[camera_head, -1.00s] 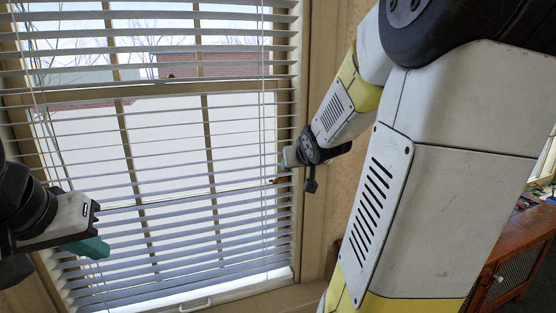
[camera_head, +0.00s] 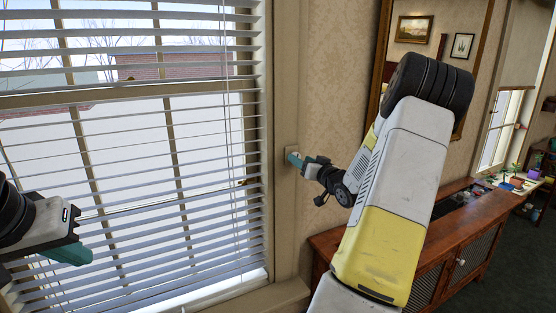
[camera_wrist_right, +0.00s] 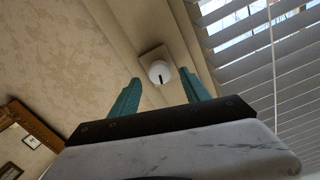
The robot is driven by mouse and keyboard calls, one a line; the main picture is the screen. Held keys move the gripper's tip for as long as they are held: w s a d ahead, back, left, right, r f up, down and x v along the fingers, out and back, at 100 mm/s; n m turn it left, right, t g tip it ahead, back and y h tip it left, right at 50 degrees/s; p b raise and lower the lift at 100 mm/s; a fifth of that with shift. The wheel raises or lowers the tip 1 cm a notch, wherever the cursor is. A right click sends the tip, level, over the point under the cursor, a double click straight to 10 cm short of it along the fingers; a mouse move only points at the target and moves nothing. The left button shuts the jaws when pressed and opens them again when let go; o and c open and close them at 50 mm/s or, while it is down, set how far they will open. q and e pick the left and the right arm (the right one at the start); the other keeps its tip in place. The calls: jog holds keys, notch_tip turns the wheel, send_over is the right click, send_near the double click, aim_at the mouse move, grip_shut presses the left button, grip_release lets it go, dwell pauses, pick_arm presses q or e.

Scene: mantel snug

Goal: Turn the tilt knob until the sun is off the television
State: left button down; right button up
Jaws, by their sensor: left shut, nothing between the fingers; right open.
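My left gripper (camera_head: 72,253) is shut and empty in front of the blind. No television is recognisable.
A wooden cabinet (camera_head: 465,233) stands below and right of my right arm. A framed mirror (camera_head: 480,28) hangs above it. Blind cords (camera_head: 228,110) hang down the blind's right side.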

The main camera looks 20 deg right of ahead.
jog(key=shift+w+a, duration=0.1)
jog(key=shift+w, duration=0.85)
grip_shut()
jog(key=shift+m, duration=1)
grip_release()
jog(key=s, duration=0.8)
jog(key=shift+d, duration=0.35)
